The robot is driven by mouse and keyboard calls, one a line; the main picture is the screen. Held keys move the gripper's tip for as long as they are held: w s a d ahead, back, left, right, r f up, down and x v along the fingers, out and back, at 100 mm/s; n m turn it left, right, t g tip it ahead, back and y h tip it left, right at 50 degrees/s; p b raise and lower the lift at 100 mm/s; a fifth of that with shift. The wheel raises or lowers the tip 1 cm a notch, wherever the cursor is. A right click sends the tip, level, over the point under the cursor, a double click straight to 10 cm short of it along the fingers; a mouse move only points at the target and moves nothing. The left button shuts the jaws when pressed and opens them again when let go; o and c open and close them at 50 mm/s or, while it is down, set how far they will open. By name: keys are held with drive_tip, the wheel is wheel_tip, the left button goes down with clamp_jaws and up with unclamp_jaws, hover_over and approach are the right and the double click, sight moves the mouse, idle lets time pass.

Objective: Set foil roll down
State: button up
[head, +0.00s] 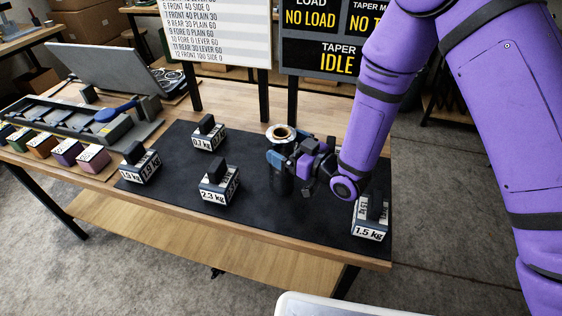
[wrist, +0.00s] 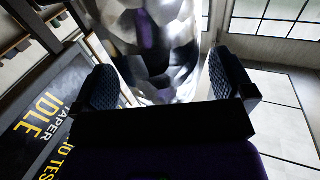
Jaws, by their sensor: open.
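The foil roll (head: 281,131) appears upright on the black mat (head: 255,215), its pale ring-shaped top and brown core showing above my gripper (head: 280,156). My gripper is open, with its fingers on either side of the roll. In the wrist view the shiny, crinkled foil roll (wrist: 155,40) stands between the two dark ribbed fingertips of my gripper (wrist: 165,82). A gap shows at the right finger; contact at the left finger is unclear. The roll's base is partly hidden and dark in the head view.
Handled weight blocks stand on the mat: 2.3 kg (head: 217,186) to the left, 1.5 kg (head: 371,220) to the right beneath my arm, others farther left. Behind are a list board (head: 215,30) and a dark "TAPER IDLE" sign (head: 325,60). The mat's front middle is clear.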

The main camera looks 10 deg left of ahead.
drive_tip(key=shift+x, duration=1.15)
drive_tip(key=c, duration=1.8)
